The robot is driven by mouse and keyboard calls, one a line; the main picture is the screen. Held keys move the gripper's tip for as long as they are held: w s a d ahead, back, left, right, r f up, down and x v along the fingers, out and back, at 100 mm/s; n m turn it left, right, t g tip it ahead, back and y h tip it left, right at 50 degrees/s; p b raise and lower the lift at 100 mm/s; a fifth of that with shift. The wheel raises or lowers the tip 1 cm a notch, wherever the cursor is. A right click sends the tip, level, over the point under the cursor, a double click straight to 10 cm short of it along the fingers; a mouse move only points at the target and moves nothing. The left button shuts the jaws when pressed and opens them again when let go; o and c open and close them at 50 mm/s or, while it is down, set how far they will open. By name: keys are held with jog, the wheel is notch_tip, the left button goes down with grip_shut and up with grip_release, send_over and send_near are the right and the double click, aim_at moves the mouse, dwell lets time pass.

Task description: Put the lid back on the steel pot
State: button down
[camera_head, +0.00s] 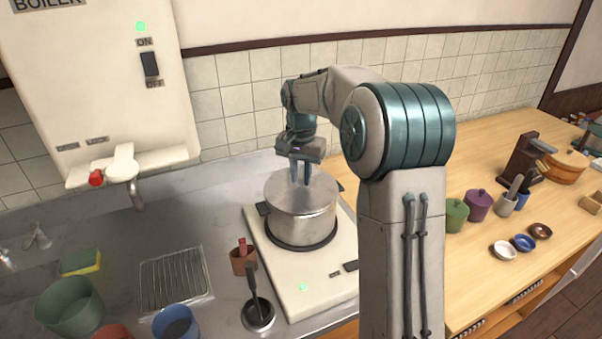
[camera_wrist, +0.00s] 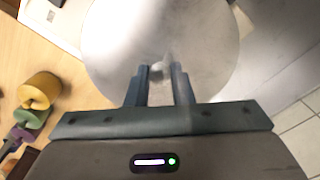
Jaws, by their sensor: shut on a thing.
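The steel pot (camera_head: 302,226) stands on the burner of the white stove (camera_head: 325,292), with a dark side handle at its left. The round grey lid (camera_head: 325,191) lies over the pot's mouth and looks about level. I cannot tell whether its rim rests fully on the pot. My gripper (camera_head: 300,181) points down at the lid's middle and is shut on its small knob. In the wrist view the lid (camera_wrist: 112,45) is a broad pale disc, with its knob between my fingertips (camera_wrist: 160,72). The lid hides the inside of the pot.
The tiled wall (camera_head: 235,90) is close behind.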

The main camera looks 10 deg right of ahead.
jog(key=c, duration=0.7)
grip_release()
jog(key=shift+r+p, duration=2.85)
jog(key=shift+r, duration=0.7)
grip_shut()
jog(key=shift+f, duration=0.3)
